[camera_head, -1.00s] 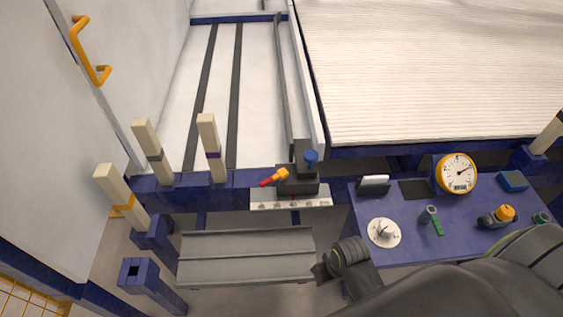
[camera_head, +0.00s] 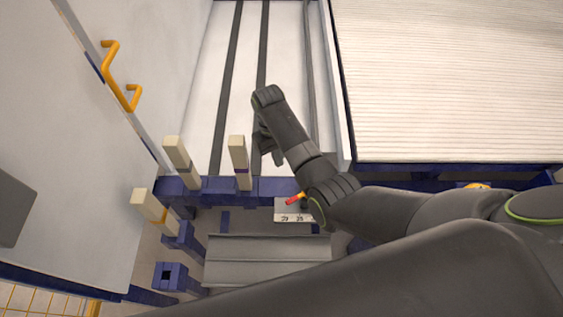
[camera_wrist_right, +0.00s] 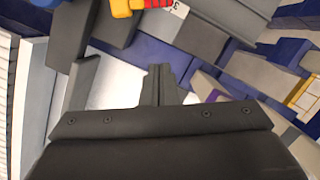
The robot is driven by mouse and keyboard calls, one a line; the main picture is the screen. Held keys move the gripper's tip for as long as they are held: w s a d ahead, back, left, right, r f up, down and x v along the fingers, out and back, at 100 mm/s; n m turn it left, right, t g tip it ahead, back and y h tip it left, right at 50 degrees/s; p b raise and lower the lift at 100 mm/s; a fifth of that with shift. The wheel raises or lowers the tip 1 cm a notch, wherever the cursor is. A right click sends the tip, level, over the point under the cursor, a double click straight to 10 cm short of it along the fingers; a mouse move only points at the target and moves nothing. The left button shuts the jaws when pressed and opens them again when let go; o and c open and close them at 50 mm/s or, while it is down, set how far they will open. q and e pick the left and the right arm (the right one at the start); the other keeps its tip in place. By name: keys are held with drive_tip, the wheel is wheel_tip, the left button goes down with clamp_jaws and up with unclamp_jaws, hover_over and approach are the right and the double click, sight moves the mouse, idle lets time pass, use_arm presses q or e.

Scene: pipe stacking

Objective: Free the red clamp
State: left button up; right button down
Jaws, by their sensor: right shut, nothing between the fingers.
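The red clamp (camera_head: 295,199) shows as a short red lever with a yellow-orange end at the front rail, partly hidden by my right arm. Its red and yellow parts also show at the top edge of the right wrist view (camera_wrist_right: 140,4). My right gripper (camera_head: 274,158) is over the white bed behind the rail, up and left of the clamp in the head view, and apart from it. Its fingers are shut and empty in the right wrist view (camera_wrist_right: 160,75). The clamp's dark block is mostly hidden behind my arm. My left gripper is out of view.
A numbered scale plate (camera_head: 288,215) lies just below the clamp. Cream posts (camera_head: 238,160) stand along the blue rail (camera_head: 210,190) to the left. A grey tray (camera_head: 265,262) is in front. A ribbed white panel (camera_head: 450,80) is at right. My arm covers most of the blue side table.

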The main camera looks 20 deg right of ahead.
sight(299, 196)
drive_tip(key=s+d+f, duration=0.1)
drive_tip(key=s+f, duration=0.5)
drive_tip(key=f, duration=0.2)
drive_tip(key=shift+d+f, duration=0.2)
drive_tip(key=shift+f, duration=0.05)
idle(0.5)
